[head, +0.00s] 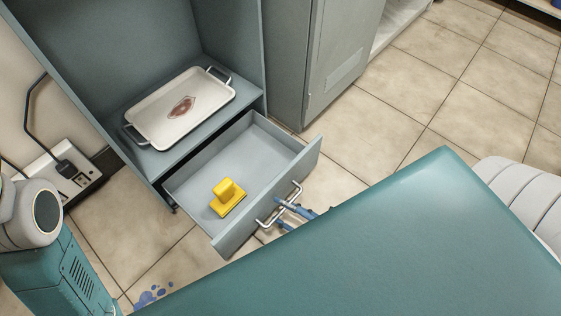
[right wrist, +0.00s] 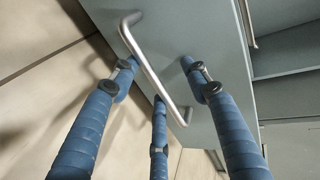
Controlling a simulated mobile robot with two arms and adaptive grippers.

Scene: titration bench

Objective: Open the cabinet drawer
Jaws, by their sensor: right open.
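The cabinet drawer (head: 262,152) is grey and stands pulled well out of the teal cabinet (head: 232,45). A yellow block-like object with a raised grip (head: 228,197) lies inside it. The drawer's bar handle (head: 278,207) is on its front panel and also shows in the right wrist view (right wrist: 152,72). My right gripper (head: 282,213) has blue fingers and is at the handle. In the right wrist view my right gripper (right wrist: 157,76) is open, with fingers on both sides of the bar; contact is unclear. My left gripper is not in view.
A white tray (head: 160,116) with metal handles and a brownish-red mark sits on the shelf above the drawer. A grey cabinet (head: 335,50) stands to the right. A power outlet strip (head: 78,178) is at the left. Tiled floor (head: 400,110) is clear at right.

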